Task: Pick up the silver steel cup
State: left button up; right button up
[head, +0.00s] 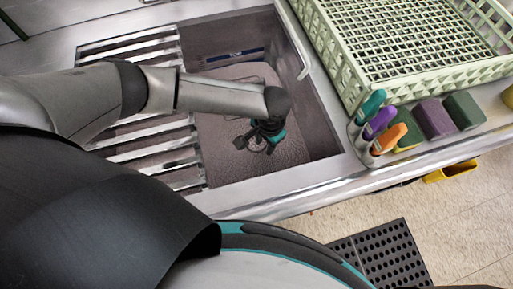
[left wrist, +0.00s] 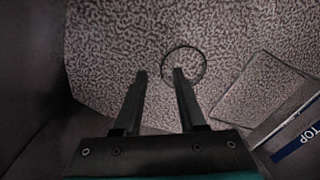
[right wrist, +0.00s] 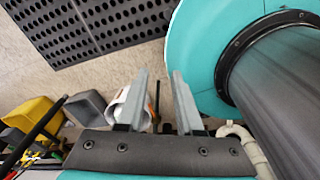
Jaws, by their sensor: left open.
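I cannot make out a silver steel cup for certain in any view. My left gripper (head: 258,140) reaches down into the steel sink (head: 325,146). In the left wrist view the left gripper (left wrist: 160,73) is open, with nothing between its fingers. A thin dark ring (left wrist: 205,70) lies by its right fingertip, around mottled surface; I cannot tell whether it is a cup rim or part of the sink floor. My right gripper (right wrist: 160,72) shows only in the right wrist view. It looks open and empty, above the floor.
Steel slats (head: 150,154) cover the sink's left part. A pale green dish rack (head: 345,62) stands right of the sink. A holder with colored-handled tools (head: 381,117) and sponges (head: 434,118) sit on the right ledge. A perforated black mat (head: 384,255) lies on the floor.

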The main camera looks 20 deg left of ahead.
aim_at(262, 156)
pick_arm(q)
notch_tip(262, 156, down, 3)
jog(key=shift+a+r+b, duration=0.1)
jog(key=shift+b, duration=0.25)
jog(key=f, duration=0.1)
jog(key=f+b, duration=0.2)
jog(key=f, duration=0.1)
jog(key=shift+w+a, duration=0.2)
jog(key=shift+w, duration=0.1)
jog(key=shift+f+b, duration=0.35)
jog(key=shift+f, duration=0.25)
jog(key=shift+c, duration=0.2)
jog(key=c, duration=0.6)
pick_arm(e)
jog(key=f, duration=0.1)
jog(key=w+d+f, duration=0.1)
jog(key=f, duration=0.1)
jog(key=shift+w+d+f, duration=0.25)
jog(key=shift+w+f, duration=0.1)
jog(key=shift+f, duration=0.05)
jog(key=shift+s, duration=0.15)
